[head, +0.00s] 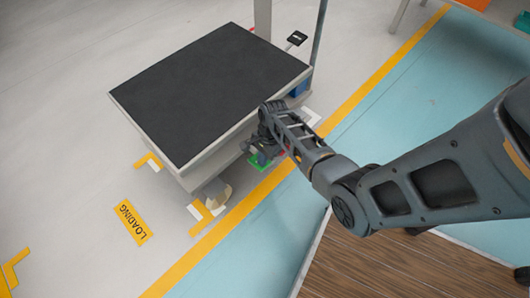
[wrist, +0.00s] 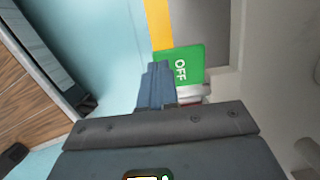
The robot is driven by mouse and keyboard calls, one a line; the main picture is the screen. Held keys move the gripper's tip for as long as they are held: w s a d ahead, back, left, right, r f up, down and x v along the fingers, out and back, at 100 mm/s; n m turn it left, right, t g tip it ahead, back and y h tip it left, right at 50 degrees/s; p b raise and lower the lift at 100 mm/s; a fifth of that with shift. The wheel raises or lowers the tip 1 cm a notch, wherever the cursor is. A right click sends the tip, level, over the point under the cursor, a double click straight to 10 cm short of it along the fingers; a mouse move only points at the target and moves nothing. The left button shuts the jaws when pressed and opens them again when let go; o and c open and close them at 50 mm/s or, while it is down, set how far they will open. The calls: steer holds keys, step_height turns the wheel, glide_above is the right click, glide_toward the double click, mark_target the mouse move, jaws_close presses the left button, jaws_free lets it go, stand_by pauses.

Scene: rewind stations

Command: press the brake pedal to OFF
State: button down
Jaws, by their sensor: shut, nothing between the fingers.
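The green brake pedal half marked OFF (wrist: 187,66) shows in the wrist view, just beyond my fingertips. In the head view the green pedal (head: 260,161) shows low beside the cart's near right side, partly hidden by my gripper. My gripper (wrist: 156,70) is shut and empty, and its tips overlap the pedal's left edge in the wrist view. I cannot tell whether they touch it. In the head view my gripper (head: 272,148) is beside the cart (head: 187,178), over the pedal. A small red part (wrist: 207,97) shows behind my gripper, mostly hidden.
The cart has a flat black top (head: 210,90) and stands on floor with yellow and white corner marks. A LOADING label (head: 132,222) is on the floor. A yellow line (head: 370,85) separates grey floor from blue floor. A wooden surface (head: 380,270) is at the lower right.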

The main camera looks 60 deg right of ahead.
mark_target(259, 170)
steer(key=shift+b+x, duration=0.4)
steer(key=shift+x, duration=0.75)
steer(key=shift+a, duration=0.1)
steer(key=shift+a+f+g+h+p, duration=0.3)
steer(key=shift+a+f+h+p, duration=0.1)
steer(key=shift+h+p, duration=0.15)
steer(key=shift+w+a+f+h, duration=0.1)
steer(key=shift+a+f+h, duration=0.15)
steer(key=shift+f+h, duration=0.4)
steer(key=shift+w+a+f+g+h+b, duration=0.15)
steer(key=shift+f+h+b, duration=0.1)
steer(key=shift+f+h, duration=0.2)
steer(key=shift+a+f+g+h+b, duration=0.15)
steer(key=shift+f+h+b, duration=0.1)
steer(key=shift+f+h, duration=0.2)
steer(key=shift+a+f, duration=0.15)
steer(key=shift+f, duration=0.05)
